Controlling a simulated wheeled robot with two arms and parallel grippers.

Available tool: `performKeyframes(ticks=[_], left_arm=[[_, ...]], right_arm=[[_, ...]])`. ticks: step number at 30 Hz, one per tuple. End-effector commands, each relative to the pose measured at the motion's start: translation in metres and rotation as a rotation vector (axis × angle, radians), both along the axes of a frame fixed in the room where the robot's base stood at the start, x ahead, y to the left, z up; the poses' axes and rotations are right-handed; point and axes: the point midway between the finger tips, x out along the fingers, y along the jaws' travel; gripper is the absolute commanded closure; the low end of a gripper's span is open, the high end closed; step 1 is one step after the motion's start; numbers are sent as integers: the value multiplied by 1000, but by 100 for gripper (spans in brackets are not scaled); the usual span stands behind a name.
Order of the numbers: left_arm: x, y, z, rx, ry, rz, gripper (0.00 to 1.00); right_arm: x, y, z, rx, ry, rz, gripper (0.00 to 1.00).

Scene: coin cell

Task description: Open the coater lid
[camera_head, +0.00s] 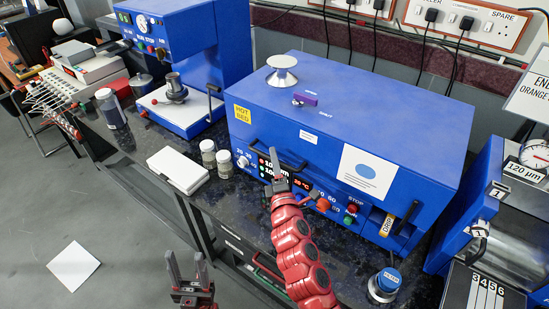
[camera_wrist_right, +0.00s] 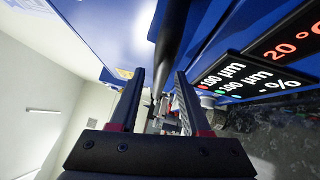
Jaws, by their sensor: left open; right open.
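The coater is a large blue box with a shut lid (camera_head: 345,105); a yellow "HOT BED" label sits at its left end. A dark bar handle (camera_head: 262,151) runs along its front edge above the display. My right gripper (camera_head: 279,182) is at the front of the coater, just at the handle. In the right wrist view the open fingers (camera_wrist_right: 160,82) point toward a dark bar (camera_wrist_right: 172,38) that runs down between them in the picture; contact cannot be told. My left gripper (camera_head: 187,264) is open and empty, low in front of the bench.
A white box (camera_head: 178,170) and two small jars (camera_head: 224,163) stand left of the coater. A red knob (camera_head: 323,204) and buttons are on its front panel, near my right arm. A blue-topped round item (camera_head: 388,281) stands at the front right. A blue press stands behind left.

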Motion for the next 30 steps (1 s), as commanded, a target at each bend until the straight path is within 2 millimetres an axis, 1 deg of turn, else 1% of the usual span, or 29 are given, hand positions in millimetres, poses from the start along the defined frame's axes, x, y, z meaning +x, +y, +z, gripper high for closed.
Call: performKeyframes(ticks=[3, 9, 10, 14, 15, 17, 18, 30], left_arm=[[0, 0, 1, 0, 0, 0, 50], [0, 0, 1, 0, 0, 0, 50], [0, 0, 0, 0, 0, 0, 50], [0, 0, 0, 0, 0, 0, 50], [0, 0, 1, 0, 0, 0, 50], [0, 0, 1, 0, 0, 0, 50], [0, 0, 1, 0, 0, 0, 50], [0, 0, 0, 0, 0, 0, 50]], right_arm=[[3, 1, 1, 0, -2, 1, 53], [3, 1, 1, 0, -2, 1, 53], [3, 1, 1, 0, -2, 1, 55], [3, 1, 1, 0, -2, 1, 78], [3, 1, 1, 0, -2, 1, 85], [3, 1, 1, 0, -1, 1, 96], [3, 1, 1, 0, -1, 1, 100], [3, 1, 1, 0, -1, 1, 100]])
